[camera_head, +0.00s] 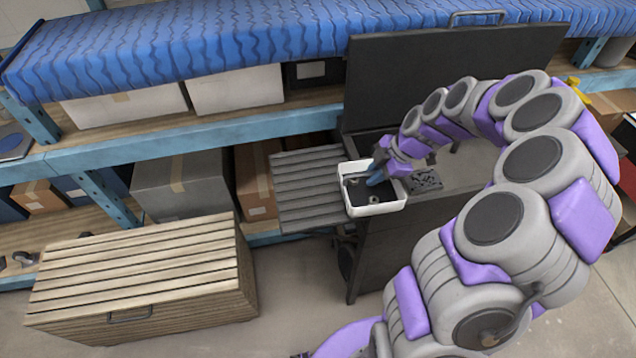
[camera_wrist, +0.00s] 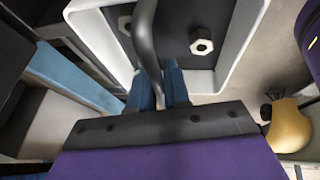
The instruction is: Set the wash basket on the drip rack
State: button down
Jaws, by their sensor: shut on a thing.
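The wash basket (camera_head: 377,210) is a white open box with a dark floor and a few nuts in it. In the head view it is at the right end of the drip rack (camera_head: 300,190), a grey ridged shelf, and overlaps the dark cabinet's left edge. I cannot tell whether it touches either. My gripper (camera_head: 375,178) reaches in from the right with its blue fingers over the basket. In the wrist view the fingers (camera_wrist: 158,90) are shut on the basket's grey curved handle (camera_wrist: 146,42). The basket's white wall (camera_wrist: 243,45) and a hex nut (camera_wrist: 201,46) show there.
The dark cabinet's raised lid (camera_head: 450,75) stands behind the basin (camera_head: 468,165). A black perforated piece (camera_head: 425,182) lies right of the basket. A slatted wooden chest (camera_head: 140,280) is at front left. Blue-framed shelving (camera_head: 200,130) runs behind. The rack's left part is bare.

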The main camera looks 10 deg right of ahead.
jog(key=shift+f, duration=0.1)
jog(key=shift+n, duration=0.3)
jog(key=w+a, duration=0.1)
jog(key=a, duration=0.1)
jog(key=w+a, duration=0.2)
jog(key=a, duration=0.1)
jog(key=w+a+b, duration=0.1)
jog(key=a, duration=0.1)
jog(key=shift+w+a+f, duration=0.15)
jog(key=shift+a+f, duration=0.1)
jog(key=shift+f, duration=0.1)
jog(key=w+a+f, duration=0.1)
jog(key=w+a, duration=0.1)
jog(key=w+a+f+b, duration=0.1)
jog(key=w+a+f, duration=0.1)
jog(key=w+a+f+b, duration=0.1)
jog(key=w+a, duration=0.1)
jog(key=shift+w+a+f, duration=0.1)
jog(key=shift+f, duration=0.1)
jog(key=shift+d+r, duration=0.15)
jog(key=shift+d, duration=0.3)
jog(key=c, duration=1.4)
grip_release()
jog(key=shift+d, duration=0.2)
jog(key=o, duration=0.3)
jog(key=shift+a, duration=0.55)
